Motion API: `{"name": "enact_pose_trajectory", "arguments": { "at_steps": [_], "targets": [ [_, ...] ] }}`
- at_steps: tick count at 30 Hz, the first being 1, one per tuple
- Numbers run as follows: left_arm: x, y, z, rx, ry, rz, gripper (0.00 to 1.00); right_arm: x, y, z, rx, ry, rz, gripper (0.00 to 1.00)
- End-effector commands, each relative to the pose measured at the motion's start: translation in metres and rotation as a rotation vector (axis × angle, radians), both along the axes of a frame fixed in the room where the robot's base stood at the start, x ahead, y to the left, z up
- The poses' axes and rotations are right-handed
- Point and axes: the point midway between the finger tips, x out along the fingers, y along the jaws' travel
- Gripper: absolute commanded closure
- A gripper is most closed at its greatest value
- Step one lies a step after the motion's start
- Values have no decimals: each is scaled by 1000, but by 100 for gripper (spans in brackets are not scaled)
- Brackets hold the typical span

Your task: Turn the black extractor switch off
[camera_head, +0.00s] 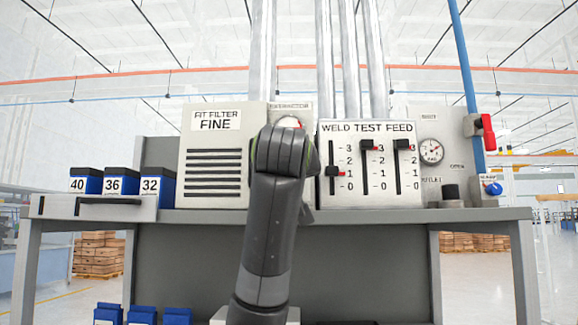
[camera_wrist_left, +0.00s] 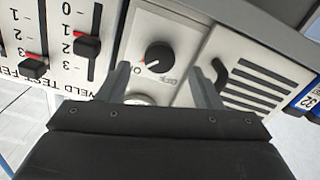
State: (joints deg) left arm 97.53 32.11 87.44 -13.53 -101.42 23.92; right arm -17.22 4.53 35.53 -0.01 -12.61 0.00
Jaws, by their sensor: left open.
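The black extractor switch is a round knob (camera_wrist_left: 155,57) on a pale panel in the left wrist view, which shows the panel upside down. A short orange-red mark shows at the knob's lower left, beside small lettering too blurred to read surely. My left gripper (camera_wrist_left: 159,73) is open, with one finger on each side of the knob's place in the picture; I cannot tell whether they touch it. In the head view my dark wrist hides the knob and the fingers. The extractor label (camera_head: 290,106) shows above my wrist. My right gripper is not in view.
The fit filter box (camera_head: 214,165) stands left of the extractor panel, and the weld test feed panel (camera_head: 372,187) with three sliders stands right. A pressure gauge (camera_head: 431,152), red handle (camera_head: 488,132) and blue knob (camera_head: 494,189) are farther right. Numbered blue boxes (camera_head: 121,181) stand left.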

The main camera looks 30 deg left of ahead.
Motion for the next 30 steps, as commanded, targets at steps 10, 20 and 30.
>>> {"name": "enact_pose_trajectory", "arguments": {
  "at_steps": [10, 20, 30],
  "targets": [
    [40, 25, 2, 0, 2, 1, 41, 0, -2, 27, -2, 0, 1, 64],
    [44, 27, 0, 0, -1, 0, 41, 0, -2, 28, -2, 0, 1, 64],
    [44, 27, 0, 0, 0, 0, 81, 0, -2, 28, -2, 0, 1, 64]
  ]
}}
